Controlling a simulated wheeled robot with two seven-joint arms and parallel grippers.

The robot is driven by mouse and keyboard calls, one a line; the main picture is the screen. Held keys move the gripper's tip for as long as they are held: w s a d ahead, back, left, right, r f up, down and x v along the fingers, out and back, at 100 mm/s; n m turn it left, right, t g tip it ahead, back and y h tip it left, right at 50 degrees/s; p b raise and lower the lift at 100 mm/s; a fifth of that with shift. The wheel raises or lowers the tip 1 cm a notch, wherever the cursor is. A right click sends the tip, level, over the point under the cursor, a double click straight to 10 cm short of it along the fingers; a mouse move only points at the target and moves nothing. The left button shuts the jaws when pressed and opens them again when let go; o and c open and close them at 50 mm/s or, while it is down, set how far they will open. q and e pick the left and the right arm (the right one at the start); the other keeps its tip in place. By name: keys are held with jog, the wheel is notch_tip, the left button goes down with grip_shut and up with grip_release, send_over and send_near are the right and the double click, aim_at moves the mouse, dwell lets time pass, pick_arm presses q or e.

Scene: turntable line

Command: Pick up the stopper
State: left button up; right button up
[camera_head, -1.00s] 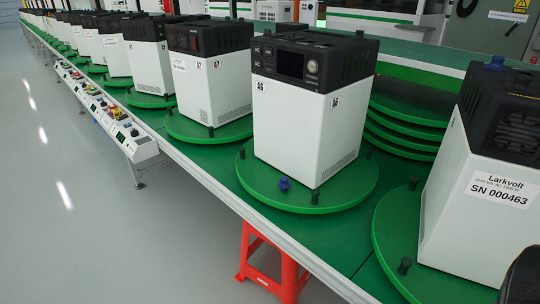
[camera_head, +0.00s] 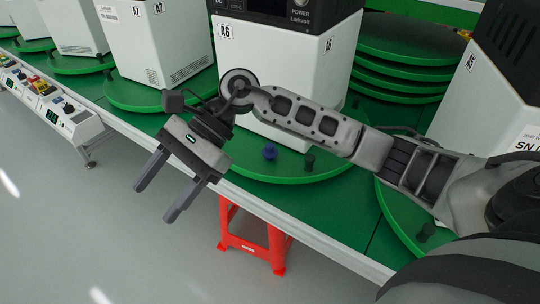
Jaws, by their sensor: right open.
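A small blue stopper (camera_head: 269,152) sits on the front of the round green turntable (camera_head: 290,172) under the white unit marked A6 (camera_head: 287,75). A dark peg (camera_head: 309,163) of similar size stands to its right. My right gripper (camera_head: 154,204) reaches in from the right, with the forearm passing in front of the A6 unit. Its two fingers are apart and empty, pointing down and left beyond the line's front edge, over the floor. The gripper is left of the stopper and not touching it. My left gripper is not in view.
A red stool (camera_head: 250,245) stands under the line's front edge. Stacked green discs (camera_head: 405,50) lie behind the A6 unit. Another white unit (camera_head: 490,100) stands at right, and several more run off to the left. The grey floor in front is open.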

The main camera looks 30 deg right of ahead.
jog(key=w+d+r+n+t+h, duration=0.1)
jog(key=w+d+r+h, duration=0.2)
jog(key=d, duration=0.5)
jog(key=w+d+n+t+h+b, duration=0.1)
jog(key=w+d+n+h, duration=0.1)
jog(key=d+h, duration=0.4)
jog(key=w+d+r+n+t+h, duration=0.1)
jog(key=w+d+r+h, duration=0.15)
jog(key=d, duration=0.65)
jog(key=h, duration=0.1)
send_over(270, 145)
jog(key=a, duration=0.1)
notch_tip(270, 145, down, 10)
jog(key=shift+r, duration=0.1)
jog(key=shift+d+f+p, duration=0.1)
jog(key=shift+d+f, duration=0.05)
jog(key=shift+f, duration=0.85)
jog(key=shift+d+f+p, duration=0.15)
jog(key=shift+d+f, duration=0.05)
jog(key=shift+f, duration=0.75)
jog(key=shift+d+f+p, duration=0.1)
jog(key=shift+d+f, duration=0.05)
jog(key=shift+f, duration=0.85)
jog(key=c, duration=1)
